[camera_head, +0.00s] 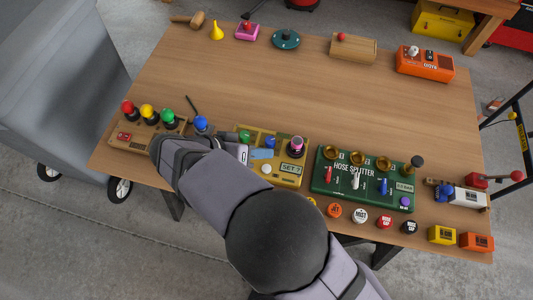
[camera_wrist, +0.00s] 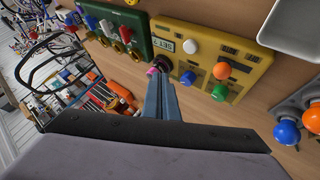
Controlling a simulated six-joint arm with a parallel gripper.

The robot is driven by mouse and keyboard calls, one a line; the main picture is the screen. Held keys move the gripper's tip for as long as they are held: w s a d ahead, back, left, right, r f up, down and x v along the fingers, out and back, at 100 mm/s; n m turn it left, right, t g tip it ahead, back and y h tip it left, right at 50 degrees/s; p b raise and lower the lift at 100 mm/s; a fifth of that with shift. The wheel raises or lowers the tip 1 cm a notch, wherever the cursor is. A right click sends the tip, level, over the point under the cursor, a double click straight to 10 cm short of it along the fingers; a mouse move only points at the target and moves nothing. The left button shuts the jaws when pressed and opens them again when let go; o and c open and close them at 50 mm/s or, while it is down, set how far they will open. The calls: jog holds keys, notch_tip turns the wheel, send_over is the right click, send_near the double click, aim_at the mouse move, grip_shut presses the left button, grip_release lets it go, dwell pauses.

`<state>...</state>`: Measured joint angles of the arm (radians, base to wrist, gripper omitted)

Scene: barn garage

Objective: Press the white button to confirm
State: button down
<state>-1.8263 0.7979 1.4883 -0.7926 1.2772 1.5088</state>
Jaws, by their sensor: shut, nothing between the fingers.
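The white button (camera_head: 266,168) sits on the yellow panel (camera_head: 287,182), just below my fingers in the head view. In the wrist view the white button (camera_wrist: 190,46) is on the yellow panel (camera_wrist: 244,88), up and right of the fingertips. My gripper (camera_head: 271,154) is shut and empty over the panel. In the wrist view my gripper (camera_wrist: 160,78) has its tips beside the pink-topped knob (camera_wrist: 152,71) and partly in front of it. I see no contact with the white button. The arm hides the panel's left part in the head view.
The same panel carries a green button (camera_wrist: 220,92), an orange knob (camera_wrist: 222,70) and a blue button (camera_wrist: 187,77). The green hose splitter box (camera_head: 335,184) stands to the right and a lever box (camera_head: 135,142) to the left. The table's middle (camera_head: 300,90) is clear.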

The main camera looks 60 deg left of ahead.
jog(key=b, duration=0.2)
send_over(262, 170)
notch_tip(262, 170, down, 5)
jog(key=shift+d+r, duration=0.1)
jog(key=shift+r, duration=0.05)
jog(key=shift+f+b, duration=0.75)
jog(key=shift+b, duration=0.05)
jog(key=shift+f+b, duration=0.9)
jog(key=shift+b, duration=0.2)
dwell(1.9)
jog(key=shift+r, duration=0.15)
dwell(0.3)
jog(key=shift+r+p, duration=0.4)
jog(key=shift+r, duration=0.4)
jog(key=shift+r, duration=0.1)
jog(key=shift+r+p, duration=1.2)
jog(key=shift+r, duration=1.2)
